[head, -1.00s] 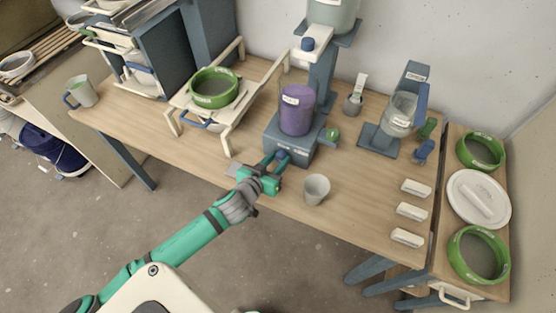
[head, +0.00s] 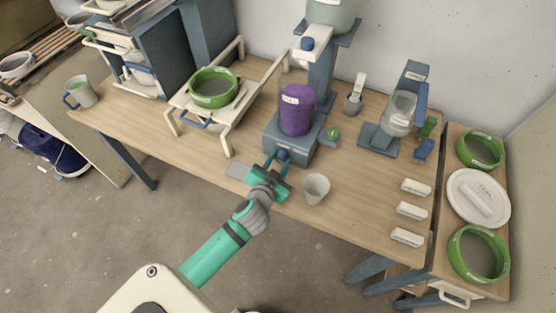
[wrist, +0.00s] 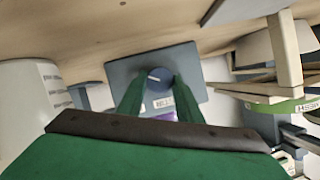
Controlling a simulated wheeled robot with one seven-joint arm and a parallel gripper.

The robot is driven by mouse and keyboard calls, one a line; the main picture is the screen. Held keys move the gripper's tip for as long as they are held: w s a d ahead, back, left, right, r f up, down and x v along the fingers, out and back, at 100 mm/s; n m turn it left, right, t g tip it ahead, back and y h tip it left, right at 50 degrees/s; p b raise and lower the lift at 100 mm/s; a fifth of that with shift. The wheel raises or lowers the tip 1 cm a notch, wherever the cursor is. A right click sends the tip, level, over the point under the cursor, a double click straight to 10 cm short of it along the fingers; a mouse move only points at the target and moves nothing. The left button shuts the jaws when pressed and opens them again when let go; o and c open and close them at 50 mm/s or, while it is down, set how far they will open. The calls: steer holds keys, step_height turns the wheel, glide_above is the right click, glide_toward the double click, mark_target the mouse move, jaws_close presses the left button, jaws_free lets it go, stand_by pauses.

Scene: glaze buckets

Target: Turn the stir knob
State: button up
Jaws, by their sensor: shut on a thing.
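The stir knob is a small blue round knob (head: 282,155) on the front face of a blue-grey stirrer base (head: 300,150). A container of purple glaze (head: 296,110) stands on top of the base. My green gripper (head: 277,160) reaches the knob from the front, its fingers shut on either side of it. In the wrist view the knob (wrist: 159,75) shows between the two green fingers (wrist: 158,88), with a label on the face below it. The fingertips partly hide the knob in the head view.
A pale cup (head: 316,188) stands close to the right of my gripper. White labelled blocks (head: 410,211) lie at the right.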

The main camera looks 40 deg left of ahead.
steer(key=m+y, duration=0.1)
steer(key=m, duration=0.1)
steer(key=m+y, duration=0.1)
steer(key=m, duration=0.1)
steer(key=shift+d+f+y, duration=0.15)
steer(key=shift+d+y, duration=0.05)
steer(key=shift+y, duration=0.2)
steer(key=shift+w+m, duration=0.1)
steer(key=shift+m, duration=0.2)
steer(key=o, duration=1)
steer(key=shift+o, duration=0.2)
steer(key=v, duration=1)
steer(key=shift+s+d, duration=0.2)
steer(key=shift+s, duration=0.2)
steer(key=shift+s, duration=0.1)
